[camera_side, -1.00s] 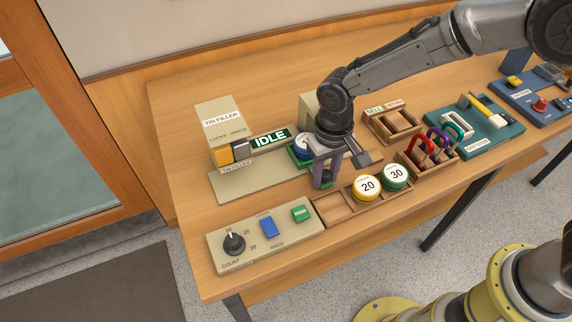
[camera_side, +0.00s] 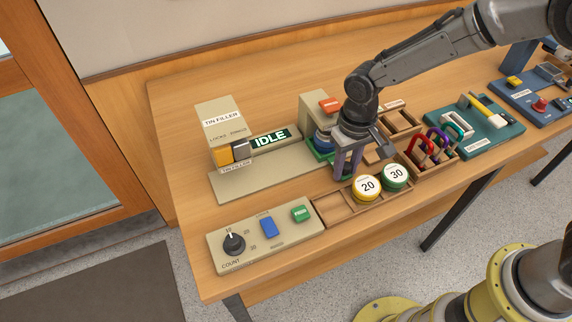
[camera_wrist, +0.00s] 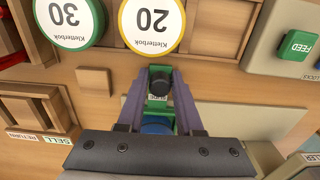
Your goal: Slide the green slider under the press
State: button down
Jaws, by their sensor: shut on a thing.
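The green slider (camera_side: 317,154) sits at the right end of the beige tin filler track, with a blue tin (camera_side: 322,142) on it. The tin stands close against the beige press block (camera_side: 313,108), which has a red top part; my gripper partly hides this spot. My gripper (camera_side: 346,174) points down in front of the press. In the wrist view its fingers are shut on the slider's dark knob (camera_wrist: 157,84). Green parts of the slider (camera_wrist: 159,104) and the blue tin (camera_wrist: 157,126) show between the fingers.
A wooden tray with a yellow 20 tin (camera_side: 367,187) and a green 30 tin (camera_side: 394,176) lies in front of my gripper. A control panel (camera_side: 265,239) is at front left. A rack with coloured carabiners (camera_side: 433,146) stands at right. The track's left part is clear.

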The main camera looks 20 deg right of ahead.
jog(key=c, duration=0.7)
grip_release()
jog(key=shift+r, duration=0.1)
jog(key=shift+r, duration=3.45)
